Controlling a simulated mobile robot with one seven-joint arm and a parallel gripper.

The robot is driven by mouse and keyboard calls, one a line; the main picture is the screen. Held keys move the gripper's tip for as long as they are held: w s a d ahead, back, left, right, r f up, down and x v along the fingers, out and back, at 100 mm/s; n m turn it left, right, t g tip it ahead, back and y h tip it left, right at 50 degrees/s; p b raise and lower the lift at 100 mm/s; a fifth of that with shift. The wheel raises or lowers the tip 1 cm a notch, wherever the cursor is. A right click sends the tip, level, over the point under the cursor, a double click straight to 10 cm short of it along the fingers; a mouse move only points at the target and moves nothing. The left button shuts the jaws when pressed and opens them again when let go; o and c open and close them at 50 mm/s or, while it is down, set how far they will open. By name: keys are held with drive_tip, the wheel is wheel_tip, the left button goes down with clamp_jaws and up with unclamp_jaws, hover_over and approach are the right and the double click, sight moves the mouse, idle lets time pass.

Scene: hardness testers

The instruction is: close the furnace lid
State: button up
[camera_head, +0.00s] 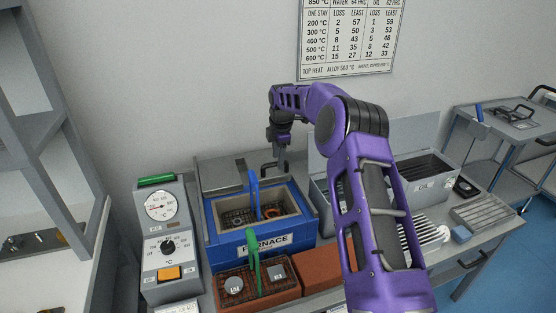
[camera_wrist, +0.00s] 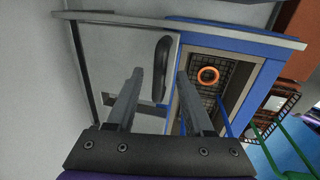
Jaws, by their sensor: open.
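The blue furnace (camera_head: 214,231) stands on the bench with its top open. Its grey lid (camera_head: 220,173) is open at the back of the furnace. In the wrist view the lid (camera_wrist: 110,50) is a grey plate left of the opening, with a black handle (camera_wrist: 162,68) near its edge. My gripper (camera_head: 281,158) is open, above the back right of the furnace. In the wrist view my gripper (camera_wrist: 159,76) has the handle in line between its spread fingertips; I cannot tell how far off the handle is. A glowing orange ring (camera_wrist: 208,75) lies in a basket inside the furnace.
A blue handle (camera_head: 253,187) rises from the furnace opening. A control box (camera_head: 165,243) stands to the left. A grey tank (camera_head: 428,168) is to the right, partly behind my arm.

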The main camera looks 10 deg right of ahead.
drive_tip(key=shift+w+f, duration=0.15)
drive_tip(key=shift+f, duration=0.3)
clamp_jaws()
idle(1.2)
